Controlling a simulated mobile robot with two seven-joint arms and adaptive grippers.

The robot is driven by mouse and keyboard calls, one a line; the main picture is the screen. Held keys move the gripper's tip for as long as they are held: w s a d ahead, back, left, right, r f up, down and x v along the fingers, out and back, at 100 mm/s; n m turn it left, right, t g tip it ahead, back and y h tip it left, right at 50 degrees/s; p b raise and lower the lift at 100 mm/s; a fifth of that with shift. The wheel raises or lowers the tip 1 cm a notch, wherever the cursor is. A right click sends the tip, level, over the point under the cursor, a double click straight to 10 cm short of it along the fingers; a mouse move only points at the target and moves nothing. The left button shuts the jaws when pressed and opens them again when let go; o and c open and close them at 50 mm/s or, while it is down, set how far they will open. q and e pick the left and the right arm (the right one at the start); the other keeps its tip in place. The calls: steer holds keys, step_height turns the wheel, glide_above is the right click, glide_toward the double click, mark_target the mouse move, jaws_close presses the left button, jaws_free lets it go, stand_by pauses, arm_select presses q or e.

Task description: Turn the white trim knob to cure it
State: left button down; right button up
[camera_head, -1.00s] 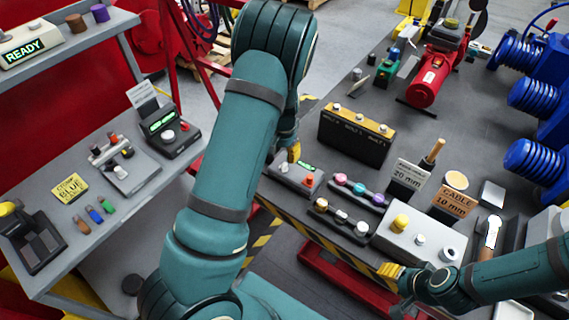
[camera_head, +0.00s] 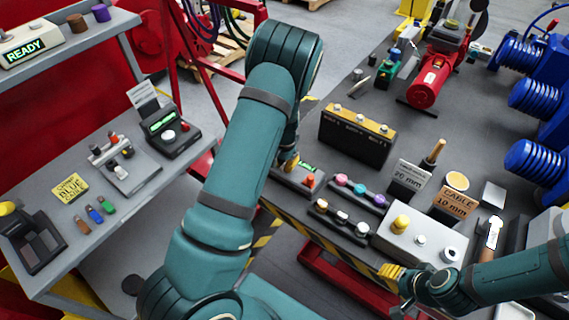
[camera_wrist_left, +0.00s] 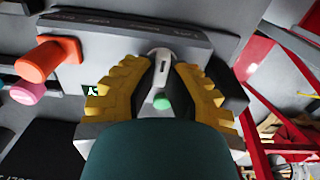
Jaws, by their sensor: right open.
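The white trim knob (camera_wrist_left: 162,62) shows in the left wrist view, on a grey box (camera_wrist_left: 205,40) that also carries an orange knob (camera_wrist_left: 48,60) and a small green display (camera_wrist_left: 90,90). My left gripper (camera_wrist_left: 162,72) has its yellow fingers on both sides of the white knob and appears closed on it. In the head view, my left gripper (camera_head: 288,164) is at the left end of this box (camera_head: 288,182), and the arm and fingers hide the white knob. My right gripper (camera_head: 391,271) is open near the table's front edge, apart from the box.
Close to the box are a strip with pink, teal and purple knobs (camera_head: 358,189), a dark block with a yellow top (camera_head: 357,135) and a white box with a yellow knob (camera_head: 401,222). A side bench (camera_head: 70,255) stands to the left. A gap separates bench and table.

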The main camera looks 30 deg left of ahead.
arm_select(q)
steer(key=shift+n, duration=0.3)
steer(key=n, duration=0.4)
steer(key=shift+s+f, duration=0.1)
steer(key=shift+a+n, duration=0.1)
steer(key=shift+n, duration=2)
steer(key=c, duration=1)
jaws_free()
step_height(320, 180, up, 12)
